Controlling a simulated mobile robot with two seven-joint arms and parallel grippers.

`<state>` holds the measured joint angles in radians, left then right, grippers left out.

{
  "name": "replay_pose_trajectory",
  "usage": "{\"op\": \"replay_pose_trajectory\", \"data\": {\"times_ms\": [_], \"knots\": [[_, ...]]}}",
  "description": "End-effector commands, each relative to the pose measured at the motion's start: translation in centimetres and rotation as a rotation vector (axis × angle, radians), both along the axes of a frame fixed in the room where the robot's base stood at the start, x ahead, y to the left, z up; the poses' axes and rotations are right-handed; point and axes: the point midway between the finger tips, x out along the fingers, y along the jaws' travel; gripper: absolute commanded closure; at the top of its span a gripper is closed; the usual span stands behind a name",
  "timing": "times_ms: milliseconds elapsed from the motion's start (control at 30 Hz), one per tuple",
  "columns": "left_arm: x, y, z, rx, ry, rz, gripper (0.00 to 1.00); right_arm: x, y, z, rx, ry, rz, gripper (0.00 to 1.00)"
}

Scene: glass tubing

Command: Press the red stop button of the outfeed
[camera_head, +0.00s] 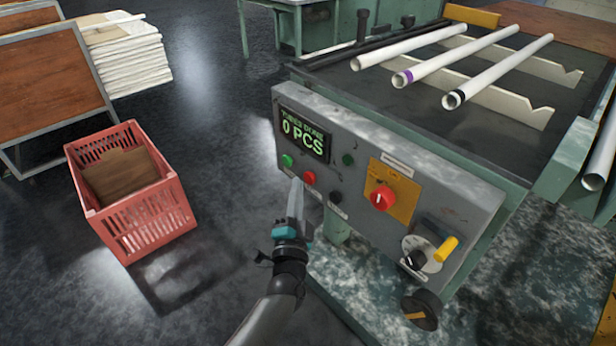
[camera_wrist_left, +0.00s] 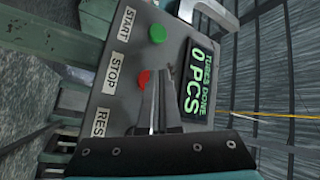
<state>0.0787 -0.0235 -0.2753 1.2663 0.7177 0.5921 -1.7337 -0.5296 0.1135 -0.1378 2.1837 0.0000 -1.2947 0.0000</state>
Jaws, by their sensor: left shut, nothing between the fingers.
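The red stop button (camera_head: 309,177) is on the front of the grey control panel (camera_head: 345,222), below the display. In the left wrist view the red button (camera_wrist_left: 143,79) stands beside the STOP label (camera_wrist_left: 113,72), its side partly hidden by my fingers. My left gripper (camera_head: 297,183) is shut and empty, its fingertips pointing at the panel just left of the button in the head view. In the left wrist view the gripper (camera_wrist_left: 166,78) overlaps the button's edge; I cannot tell whether it touches. My right gripper is not in view.
A green button (camera_head: 287,160) and a black button (camera_head: 335,197) flank the red one. The display (camera_head: 304,134) reads 0 PCS. A red crate (camera_head: 150,222) stands on the floor at left. Glass tubes (camera_head: 470,62) lie on the table behind.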

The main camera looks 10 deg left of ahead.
Motion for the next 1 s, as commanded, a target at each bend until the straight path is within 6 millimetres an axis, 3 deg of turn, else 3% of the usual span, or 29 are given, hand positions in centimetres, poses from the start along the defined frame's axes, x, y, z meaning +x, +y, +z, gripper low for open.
{"op": "replay_pose_trajectory", "data": {"times_ms": [167,600,1000], "knots": [[-0.3,0.3,0.0,0.001,0.001,0.001,1.00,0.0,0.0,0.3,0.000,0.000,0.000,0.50],[-3.6,2.8,0.1,0.001,0.001,0.001,1.00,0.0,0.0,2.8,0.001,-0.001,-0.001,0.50],[-4.0,3.1,0.0,0.000,0.000,0.000,1.00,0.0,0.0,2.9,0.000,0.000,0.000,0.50]]}}
